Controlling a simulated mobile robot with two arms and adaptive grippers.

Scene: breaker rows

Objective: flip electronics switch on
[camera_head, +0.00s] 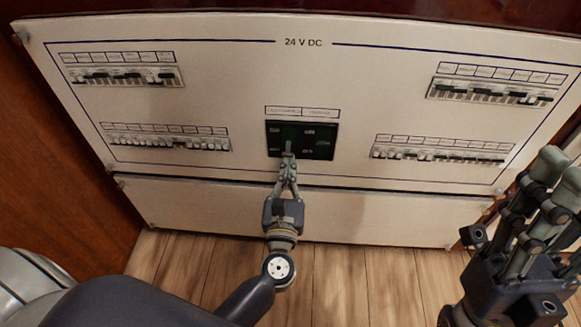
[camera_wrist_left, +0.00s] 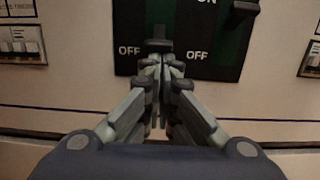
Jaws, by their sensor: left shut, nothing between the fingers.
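The dark green switch block (camera_head: 318,142) sits low in the middle of the white panel, with two label plates above it too small to read surely. In the left wrist view, its left lever (camera_wrist_left: 158,45) is down beside an OFF mark. Its right lever (camera_wrist_left: 245,6) is higher, beside ON. My left gripper (camera_head: 289,158) is shut and empty, its tips at the lower edge of the block. In the left wrist view the tips (camera_wrist_left: 161,78) are just below the left lever; I cannot tell if they touch. My right gripper (camera_head: 560,175) is open and empty at the right.
Rows of small breakers stand at upper left (camera_head: 124,76), lower left (camera_head: 168,142), upper right (camera_head: 490,92) and lower right (camera_head: 440,154). A blank lower panel (camera_head: 350,215) is below, over a wood floor (camera_head: 340,275). A brown wall (camera_head: 50,160) bounds the left.

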